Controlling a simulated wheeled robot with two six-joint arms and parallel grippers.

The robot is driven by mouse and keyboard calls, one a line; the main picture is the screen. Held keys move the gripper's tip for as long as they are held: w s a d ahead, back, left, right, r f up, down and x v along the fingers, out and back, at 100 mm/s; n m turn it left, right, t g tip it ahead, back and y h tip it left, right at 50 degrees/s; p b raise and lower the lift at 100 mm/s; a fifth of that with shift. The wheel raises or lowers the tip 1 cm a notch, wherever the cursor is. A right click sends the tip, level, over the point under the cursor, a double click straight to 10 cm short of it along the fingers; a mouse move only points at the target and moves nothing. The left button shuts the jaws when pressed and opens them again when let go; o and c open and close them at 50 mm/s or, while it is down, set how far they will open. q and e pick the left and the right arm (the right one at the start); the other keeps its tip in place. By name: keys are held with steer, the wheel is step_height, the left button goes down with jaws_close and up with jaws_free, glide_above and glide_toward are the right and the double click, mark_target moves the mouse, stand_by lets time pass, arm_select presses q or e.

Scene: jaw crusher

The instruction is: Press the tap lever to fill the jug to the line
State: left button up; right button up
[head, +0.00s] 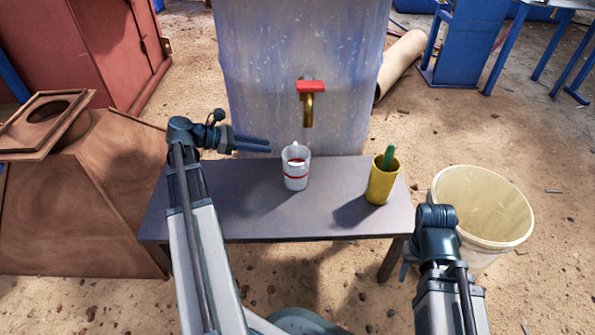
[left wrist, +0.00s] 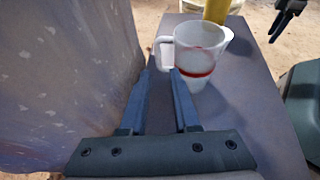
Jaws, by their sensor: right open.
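The white jug (head: 296,170) with a red line stands upright on the bench, just below and slightly left of the brass tap spout (head: 308,112). The tap's red lever (head: 311,87) sits on top of it, on the tank. The water level in the jug cannot be made out. My left gripper (head: 268,145) is open and empty, left of the jug, fingers pointing at it. In the left wrist view the jug (left wrist: 200,55) is just beyond the fingertips, handle towards them. My right gripper (left wrist: 280,22) is open and empty, apart from the jug; my arm largely hides it in the head view.
A yellow cup (head: 382,182) with a green item stands on the bench (head: 250,215), right of the jug. The large blue-grey tank (head: 265,60) rises behind the bench. A pale bucket (head: 480,215) stands on the ground at right. The bench front is clear.

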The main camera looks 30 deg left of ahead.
mark_target(296, 151)
arm_select(q)
steer(key=b+x, duration=0.1)
steer(key=x, duration=0.4)
steer(key=shift+a+f, duration=0.1)
steer(key=shift+f, duration=0.1)
steer(key=shift+w+d+f+b, duration=0.1)
steer(key=shift+w+d+b, duration=0.25)
steer(key=shift+d, duration=0.1)
steer(key=b+x, duration=0.2)
steer(key=x, duration=0.3)
steer(key=shift+w+f, duration=0.1)
steer(key=shift+f, duration=0.1)
jaws_close()
stand_by(0.7)
